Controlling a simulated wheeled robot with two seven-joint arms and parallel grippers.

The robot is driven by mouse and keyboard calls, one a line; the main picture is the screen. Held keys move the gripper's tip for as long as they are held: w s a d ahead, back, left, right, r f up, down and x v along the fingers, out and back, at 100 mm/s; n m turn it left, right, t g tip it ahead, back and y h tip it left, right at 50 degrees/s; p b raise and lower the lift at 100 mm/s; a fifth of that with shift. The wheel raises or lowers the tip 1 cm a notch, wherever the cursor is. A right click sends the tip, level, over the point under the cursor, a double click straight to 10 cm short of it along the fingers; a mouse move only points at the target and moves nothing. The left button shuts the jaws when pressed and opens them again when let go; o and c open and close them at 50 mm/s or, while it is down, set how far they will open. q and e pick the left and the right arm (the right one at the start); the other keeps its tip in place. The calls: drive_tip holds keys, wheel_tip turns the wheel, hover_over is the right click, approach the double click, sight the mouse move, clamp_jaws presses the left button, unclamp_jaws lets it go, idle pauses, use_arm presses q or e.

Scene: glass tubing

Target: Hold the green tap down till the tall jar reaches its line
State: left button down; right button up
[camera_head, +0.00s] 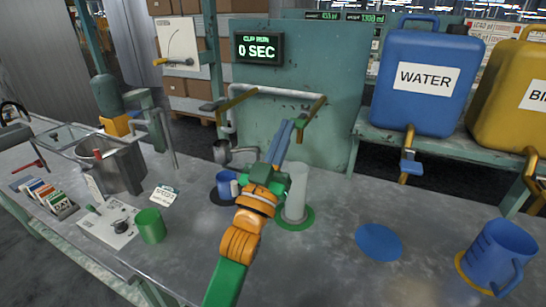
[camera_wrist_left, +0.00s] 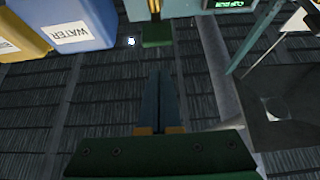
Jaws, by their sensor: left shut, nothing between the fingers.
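The green tap (camera_head: 301,123) hangs at the end of a yellow lever on the white pipe; it also shows in the wrist view as a green block (camera_wrist_left: 156,38). My left gripper (camera_head: 283,124) is shut and empty, its blue fingers just left of the green tap in the head view. In the wrist view, a gap shows between the fingertips (camera_wrist_left: 160,72) and the green block. The tall jar (camera_head: 297,188), a pale upright cylinder, stands on a green disc (camera_head: 304,223) below, partly hidden by my gripper. Its line and its level cannot be made out. My right gripper is not in view.
A second yellow lever (camera_head: 238,98) is left on the pipe. A blue mug (camera_head: 226,187) stands beside my wrist. A display (camera_head: 259,49) reads 0 SEC. A green cup (camera_head: 150,226) stands left, a blue jug (camera_head: 497,255) right. The bench around the blue disc (camera_head: 379,242) is clear.

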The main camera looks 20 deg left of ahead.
use_arm(q)
drive_tip(key=f+b+v, duration=0.1)
drive_tip(key=v, duration=0.6)
drive_tip(key=shift+w+b, duration=0.4)
drive_tip(key=shift+w, duration=0.05)
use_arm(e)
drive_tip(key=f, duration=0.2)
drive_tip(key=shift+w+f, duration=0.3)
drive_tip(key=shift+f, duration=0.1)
use_arm(q)
drive_tip(key=shift+w+a+f, duration=0.1)
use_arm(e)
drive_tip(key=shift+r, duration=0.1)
